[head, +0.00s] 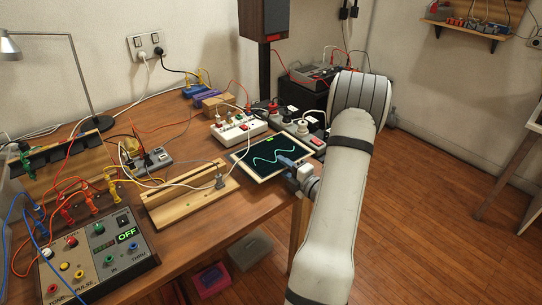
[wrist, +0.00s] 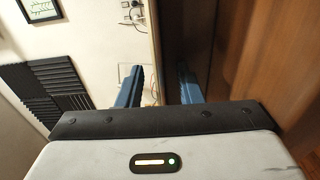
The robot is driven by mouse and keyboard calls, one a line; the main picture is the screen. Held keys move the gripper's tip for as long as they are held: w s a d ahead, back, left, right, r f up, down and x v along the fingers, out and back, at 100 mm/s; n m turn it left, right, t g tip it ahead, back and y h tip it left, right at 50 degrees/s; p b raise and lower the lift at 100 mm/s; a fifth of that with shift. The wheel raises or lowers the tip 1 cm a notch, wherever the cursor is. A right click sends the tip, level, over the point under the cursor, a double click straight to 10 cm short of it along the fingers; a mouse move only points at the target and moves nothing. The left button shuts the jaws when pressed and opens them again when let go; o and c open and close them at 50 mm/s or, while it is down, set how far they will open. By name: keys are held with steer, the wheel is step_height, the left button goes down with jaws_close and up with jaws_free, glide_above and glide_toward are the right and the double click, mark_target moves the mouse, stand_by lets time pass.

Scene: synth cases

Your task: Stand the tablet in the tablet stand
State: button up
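The tablet (head: 262,160) has a pale frame and a dark screen with a green wave. In the head view it lies face up near the table's right edge. The tablet stand (head: 172,205), a long wooden block with a slot, is to its left; its slot holds no tablet. My gripper (head: 288,162) is at the tablet's right edge, its blue fingers overlapping that edge. In the wrist view the fingers (wrist: 159,85) are apart with a clear gap. I cannot tell whether they touch the tablet; it cannot be made out there.
A white power strip (head: 238,130) is behind the tablet, with dark plugs and adapters at the back right. A grey plug (head: 219,181) and white cable lie at the stand's right end. A control box (head: 100,250) stands front left. Cables cover the table's left side.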

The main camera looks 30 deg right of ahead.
jaws_close()
stand_by(0.4)
steer(key=shift+r, duration=0.1)
